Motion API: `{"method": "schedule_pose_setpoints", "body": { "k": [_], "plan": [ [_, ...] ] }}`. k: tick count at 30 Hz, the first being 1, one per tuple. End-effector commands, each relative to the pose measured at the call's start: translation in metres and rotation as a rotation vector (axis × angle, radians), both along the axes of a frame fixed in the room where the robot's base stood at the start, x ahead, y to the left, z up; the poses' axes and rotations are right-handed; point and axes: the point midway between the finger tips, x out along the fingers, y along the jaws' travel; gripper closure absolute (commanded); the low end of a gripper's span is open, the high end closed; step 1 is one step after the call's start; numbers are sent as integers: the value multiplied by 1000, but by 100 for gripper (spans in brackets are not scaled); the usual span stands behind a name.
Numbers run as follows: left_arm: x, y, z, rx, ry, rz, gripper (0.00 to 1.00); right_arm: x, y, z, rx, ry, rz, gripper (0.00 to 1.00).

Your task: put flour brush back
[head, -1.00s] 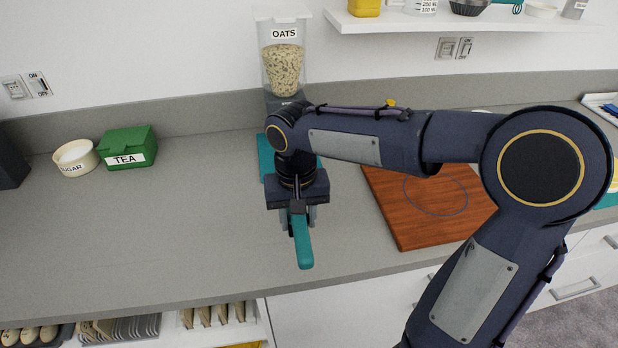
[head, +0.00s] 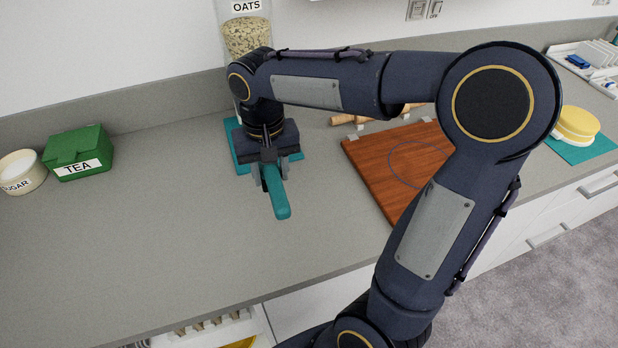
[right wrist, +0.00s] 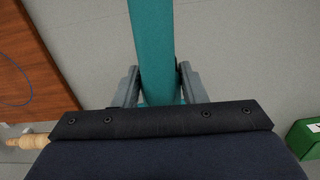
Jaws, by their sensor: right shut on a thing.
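My right gripper (head: 267,178) is shut on a teal handle (head: 279,199), taken to be the flour brush. The handle points toward the counter's front edge in the head view, and no bristles show. In the right wrist view the teal handle (right wrist: 153,45) runs up between the fingers of the gripper (right wrist: 160,88). A teal mat (head: 236,150) lies on the counter just behind and partly under the gripper in the head view. I cannot tell whether the handle touches the counter. My left gripper is not in view.
The oats dispenser (head: 246,38) stands behind the gripper. A green tea box (head: 78,150) and sugar bowl (head: 20,172) are at left. A wooden board (head: 370,160) and rolling pin (head: 345,120) are right. A yellow-topped item (head: 577,122) sits far right. The counter left of the gripper is clear.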

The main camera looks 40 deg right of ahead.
Motion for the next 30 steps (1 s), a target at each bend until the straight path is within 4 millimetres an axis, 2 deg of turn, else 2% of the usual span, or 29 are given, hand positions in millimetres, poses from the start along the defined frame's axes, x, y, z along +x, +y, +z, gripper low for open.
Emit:
{"method": "schedule_pose_setpoints", "body": {
  "k": [1, 6, 12, 23, 27, 30],
  "plan": [
    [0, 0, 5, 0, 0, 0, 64, 1, -15, -4, -1, 4, -9, 83],
    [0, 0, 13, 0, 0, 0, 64, 6, -57, -23, 0, 5, -9, 83],
    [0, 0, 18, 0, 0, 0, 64, 10, -89, -59, 1, 6, -5, 83],
    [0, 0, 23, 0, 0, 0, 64, 13, -114, -91, 0, 4, -2, 83],
    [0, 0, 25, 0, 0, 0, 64, 13, -112, -110, 1, 3, -1, 83],
    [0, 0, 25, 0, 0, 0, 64, 13, -112, -114, 0, 1, -1, 83]
  ]
}}
